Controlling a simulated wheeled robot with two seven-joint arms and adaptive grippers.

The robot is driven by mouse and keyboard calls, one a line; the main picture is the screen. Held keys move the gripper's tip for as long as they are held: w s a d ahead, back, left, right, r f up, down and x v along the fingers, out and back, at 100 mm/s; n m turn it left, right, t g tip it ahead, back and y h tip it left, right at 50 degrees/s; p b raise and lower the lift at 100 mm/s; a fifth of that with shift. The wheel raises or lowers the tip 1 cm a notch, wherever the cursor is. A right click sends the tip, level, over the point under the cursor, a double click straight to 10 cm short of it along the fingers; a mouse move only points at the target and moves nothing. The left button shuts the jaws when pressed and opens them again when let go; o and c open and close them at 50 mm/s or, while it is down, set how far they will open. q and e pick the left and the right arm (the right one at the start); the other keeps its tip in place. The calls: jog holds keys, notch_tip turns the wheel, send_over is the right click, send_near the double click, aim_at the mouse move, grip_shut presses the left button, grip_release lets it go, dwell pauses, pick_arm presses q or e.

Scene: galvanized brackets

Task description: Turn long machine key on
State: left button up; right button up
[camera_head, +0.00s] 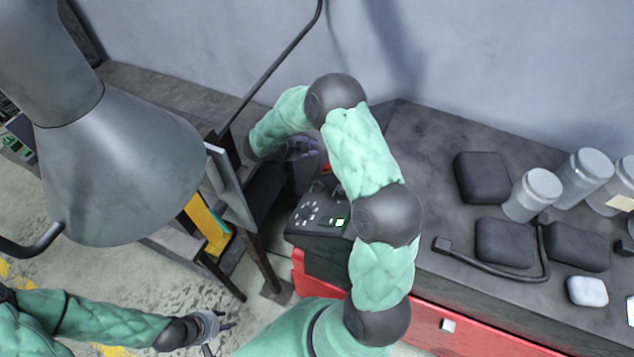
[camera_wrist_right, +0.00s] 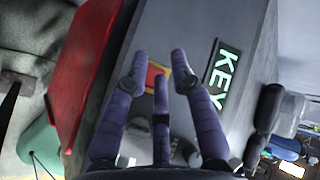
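The machine's dark control panel (camera_head: 318,212) with small buttons is in the middle of the head view, partly hidden by my right arm. In the right wrist view a grey face carries a black plate reading "KEY" (camera_wrist_right: 222,75), with a red and yellow part (camera_wrist_right: 156,76) left of it, partly behind my fingers. The long key itself I cannot make out clearly. My right gripper (camera_wrist_right: 160,62) is open, its purple fingers spread before this face, holding nothing visible. In the head view it (camera_head: 302,148) is mostly hidden beyond my forearm. My left gripper (camera_head: 217,326) is open and empty, low at the left.
Black pads, grey-lidded jars (camera_head: 532,194) and a black bent bar (camera_head: 490,266) lie on the dark top at the right. A large grey cone-shaped hood (camera_head: 125,170) blocks the upper left. A rack with a yellow panel (camera_head: 207,225) stands left of the control panel.

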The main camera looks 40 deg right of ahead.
jog(key=m+g, duration=0.1)
jog(key=m, duration=0.3)
jog(key=m+g+y+b, duration=0.3)
jog(key=m+y, duration=0.5)
jog(key=m, duration=2)
send_near(317, 184)
jog(key=x, duration=0.8)
jog(key=shift+w+d+f, duration=0.2)
jog(key=shift+w+d, duration=0.1)
jog(key=shift+d, duration=0.1)
grip_shut()
